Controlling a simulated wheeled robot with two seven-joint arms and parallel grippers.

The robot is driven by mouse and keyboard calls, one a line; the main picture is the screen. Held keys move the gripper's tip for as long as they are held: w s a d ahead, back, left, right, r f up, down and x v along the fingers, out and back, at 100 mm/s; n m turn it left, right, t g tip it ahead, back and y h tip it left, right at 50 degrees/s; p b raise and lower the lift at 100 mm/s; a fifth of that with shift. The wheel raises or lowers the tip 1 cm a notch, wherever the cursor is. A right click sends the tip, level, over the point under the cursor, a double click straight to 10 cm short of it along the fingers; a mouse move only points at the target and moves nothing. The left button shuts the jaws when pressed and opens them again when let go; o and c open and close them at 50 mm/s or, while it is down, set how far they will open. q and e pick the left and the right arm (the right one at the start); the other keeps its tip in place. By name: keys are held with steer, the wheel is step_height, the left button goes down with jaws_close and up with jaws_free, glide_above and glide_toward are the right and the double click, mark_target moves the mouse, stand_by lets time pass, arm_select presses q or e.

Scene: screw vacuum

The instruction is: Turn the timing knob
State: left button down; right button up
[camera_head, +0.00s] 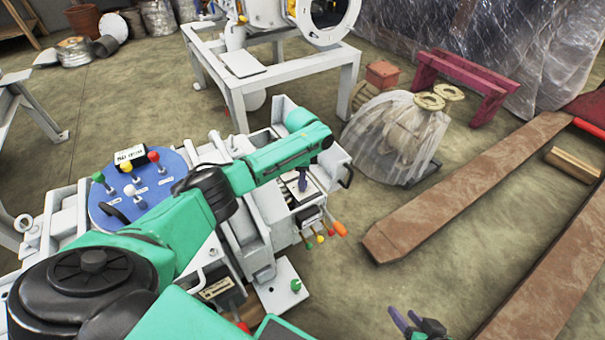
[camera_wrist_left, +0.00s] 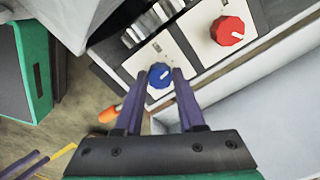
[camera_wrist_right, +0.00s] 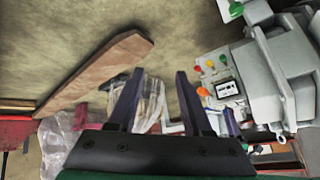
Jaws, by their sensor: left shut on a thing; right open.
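A blue knob (camera_wrist_left: 160,75) with a pale pointer line sits on a light panel plate in the left wrist view. A red knob (camera_wrist_left: 228,31) sits on another plate to its upper right. I cannot read which one is the timing knob. My left gripper (camera_wrist_left: 159,80) has its purple fingers on both sides of the blue knob, shut on it. In the head view my left gripper (camera_head: 302,181) is at the machine's panel, and the knobs are too small to tell there. My right gripper (camera_head: 409,322) is open and empty above the floor, apart from the machine.
The grey machine (camera_head: 262,215) carries coloured levers (camera_head: 325,232) beside my left gripper. A blue round plate (camera_head: 165,172) with coloured-topped handles is at its left. A plastic-wrapped bundle (camera_head: 390,135) and rusty beams (camera_head: 460,190) lie to the right. Floor between is clear.

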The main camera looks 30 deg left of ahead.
arm_select(q)
steer(key=n+p, duration=0.2)
steer(key=n, duration=0.1)
steer(key=shift+p, duration=0.3)
arm_select(e)
steer(key=s+d+r+g+h, duration=0.2)
steer(key=s+d+r+g, duration=0.2)
steer(key=d, duration=0.4)
steer(key=shift+s+r+m+h, duration=0.35)
steer(key=shift+s+r, duration=0.2)
steer(key=shift+r, duration=0.35)
arm_select(q)
steer(key=c, duration=0.5)
jaws_free()
